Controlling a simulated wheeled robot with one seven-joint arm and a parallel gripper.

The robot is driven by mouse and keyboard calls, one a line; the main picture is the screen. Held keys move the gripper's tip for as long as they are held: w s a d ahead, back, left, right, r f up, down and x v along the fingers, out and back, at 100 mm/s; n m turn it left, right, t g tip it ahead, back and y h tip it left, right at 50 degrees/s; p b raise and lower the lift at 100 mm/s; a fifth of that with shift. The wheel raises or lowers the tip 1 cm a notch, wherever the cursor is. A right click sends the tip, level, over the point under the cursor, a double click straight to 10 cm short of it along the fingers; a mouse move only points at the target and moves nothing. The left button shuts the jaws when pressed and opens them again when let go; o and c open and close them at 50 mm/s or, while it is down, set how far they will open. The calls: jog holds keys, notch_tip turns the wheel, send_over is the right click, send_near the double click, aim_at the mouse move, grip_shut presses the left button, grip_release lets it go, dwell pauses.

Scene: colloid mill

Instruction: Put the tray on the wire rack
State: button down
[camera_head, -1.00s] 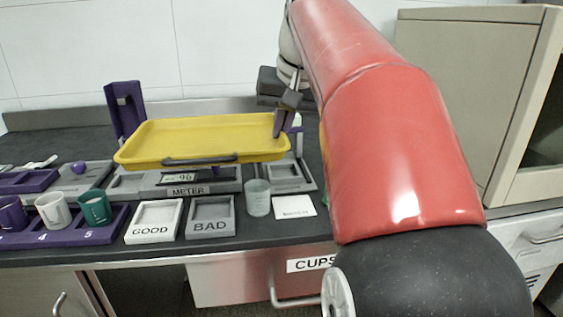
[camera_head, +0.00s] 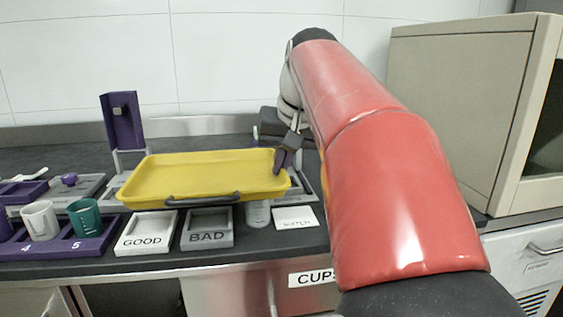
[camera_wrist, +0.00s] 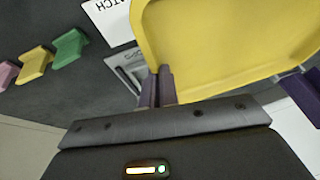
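The yellow tray (camera_head: 205,178) is a shallow rectangle with a dark handle along its front side. It is held roughly level above the bench and also fills the upper right of the wrist view (camera_wrist: 225,45). My gripper (camera_head: 283,160) is at the tray's right end, its purple fingers closed on the rim. In the wrist view the two fingers (camera_wrist: 157,88) stand close together at the tray's edge. I cannot make out a wire rack in either view. The tray hides the middle of the bench behind and under it.
Boxes marked GOOD (camera_head: 146,232) and BAD (camera_head: 207,229) are on the bench front, beside a pale cup (camera_head: 257,214) and a white card (camera_head: 295,217). Cups stand in a purple holder (camera_head: 70,246) at left. A purple upright (camera_head: 122,122) stands behind. A beige cabinet (camera_head: 452,110) is at right.

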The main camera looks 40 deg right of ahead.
jog(key=shift+f, duration=0.35)
jog(key=c, duration=2.1)
grip_release()
jog(key=shift+c, duration=0.2)
jog(key=o, duration=0.5)
jog(key=shift+c, duration=0.2)
jog(key=shift+r, duration=0.1)
